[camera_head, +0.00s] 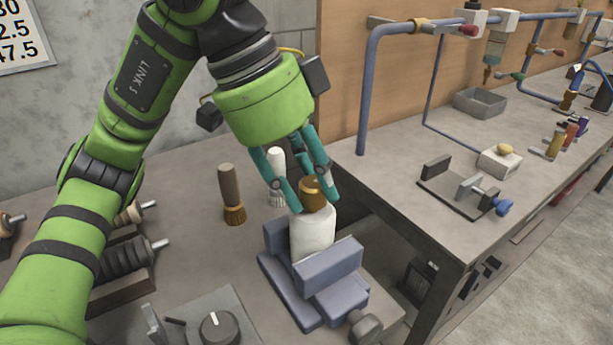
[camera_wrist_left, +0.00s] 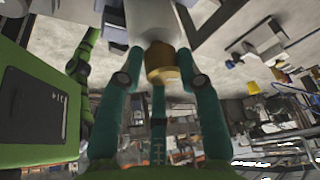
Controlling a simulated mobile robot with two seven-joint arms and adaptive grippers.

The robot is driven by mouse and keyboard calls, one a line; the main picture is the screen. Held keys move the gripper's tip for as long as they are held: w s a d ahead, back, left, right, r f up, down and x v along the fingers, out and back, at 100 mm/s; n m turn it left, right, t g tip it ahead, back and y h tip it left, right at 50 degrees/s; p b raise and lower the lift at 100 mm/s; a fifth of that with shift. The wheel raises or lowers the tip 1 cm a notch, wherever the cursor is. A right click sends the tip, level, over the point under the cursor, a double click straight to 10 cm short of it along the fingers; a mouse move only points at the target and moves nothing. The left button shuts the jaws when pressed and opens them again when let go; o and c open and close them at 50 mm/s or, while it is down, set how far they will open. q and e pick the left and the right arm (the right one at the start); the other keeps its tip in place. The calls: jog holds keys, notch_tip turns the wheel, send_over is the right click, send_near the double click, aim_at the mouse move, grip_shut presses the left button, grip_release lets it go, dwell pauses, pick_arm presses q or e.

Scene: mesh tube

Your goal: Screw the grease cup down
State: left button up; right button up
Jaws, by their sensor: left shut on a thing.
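The grease cup (camera_head: 313,192) is a brass-coloured cap on top of a white cylindrical body (camera_head: 313,237). The body stands upright between the jaws of a blue-grey vise (camera_head: 330,263). My left gripper (camera_head: 313,203) comes down from above with its teal fingers around the brass cup, shut on it. In the left wrist view the brass cup (camera_wrist_left: 160,63) sits between the fingertips, against the pale body. The thread between cup and body is hidden. My right gripper is in neither view.
Two brushes (camera_head: 231,194) stand on the bench behind the vise. Spools (camera_head: 125,262) lie at the left, and a box with a dial (camera_head: 215,325) is at the front. A second bench (camera_head: 400,155) with blue pipes and a small clamp (camera_head: 468,190) stands to the right.

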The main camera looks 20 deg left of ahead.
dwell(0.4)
pick_arm(q)
jog(key=o, duration=1.1)
